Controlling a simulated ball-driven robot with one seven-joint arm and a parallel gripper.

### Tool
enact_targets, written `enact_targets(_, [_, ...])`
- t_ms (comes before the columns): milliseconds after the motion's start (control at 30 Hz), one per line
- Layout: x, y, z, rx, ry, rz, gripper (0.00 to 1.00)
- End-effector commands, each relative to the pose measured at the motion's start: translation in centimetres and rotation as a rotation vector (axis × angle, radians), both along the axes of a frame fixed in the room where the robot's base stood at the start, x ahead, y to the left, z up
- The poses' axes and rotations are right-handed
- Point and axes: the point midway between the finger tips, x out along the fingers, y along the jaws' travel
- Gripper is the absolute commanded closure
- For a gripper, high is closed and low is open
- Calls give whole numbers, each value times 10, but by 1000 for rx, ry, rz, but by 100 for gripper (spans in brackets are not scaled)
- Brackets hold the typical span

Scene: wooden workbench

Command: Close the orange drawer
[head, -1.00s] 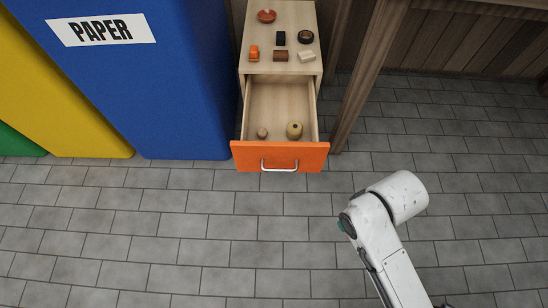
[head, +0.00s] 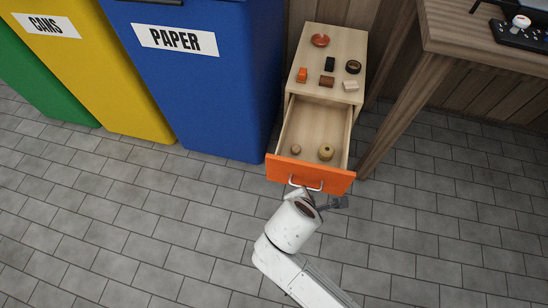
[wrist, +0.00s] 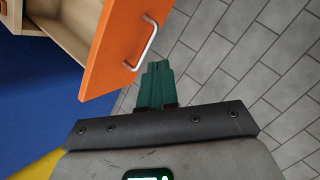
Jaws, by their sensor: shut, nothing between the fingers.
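The orange drawer (head: 310,174) is pulled open from a light wood cabinet, with a silver handle (head: 306,184) on its front. In the wrist view the orange front (wrist: 118,42) is at upper left and its handle (wrist: 147,45) sits just beyond my fingertips. My gripper (wrist: 157,68) is shut with its teal fingers together and nothing between them, close to the drawer front; I cannot tell whether it touches. In the head view my arm reaches to just in front of the handle, and the fingertips are hard to make out.
Several small objects stand on the cabinet top (head: 338,40). A blue paper bin (head: 215,95) is at left, a wooden desk leg (head: 405,115) at right. The tiled floor in front is clear.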

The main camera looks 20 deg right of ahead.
Motion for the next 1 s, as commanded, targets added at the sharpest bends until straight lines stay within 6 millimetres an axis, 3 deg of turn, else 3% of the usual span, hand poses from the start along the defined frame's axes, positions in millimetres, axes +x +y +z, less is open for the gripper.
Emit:
enact_targets(33, [11,26,16,-88,12,164,100])
enact_targets(133, [25,64,31,-255,30,433,100])
enact_targets(200, [31,86,38,-353,41,572,100])
enact_targets(333, [36,111,46,-465,51,724,100])
enact_targets(567, [46,112,35,-498,55,763,100])
enact_targets(1000, [100,80,-23,-494,54,758,100])
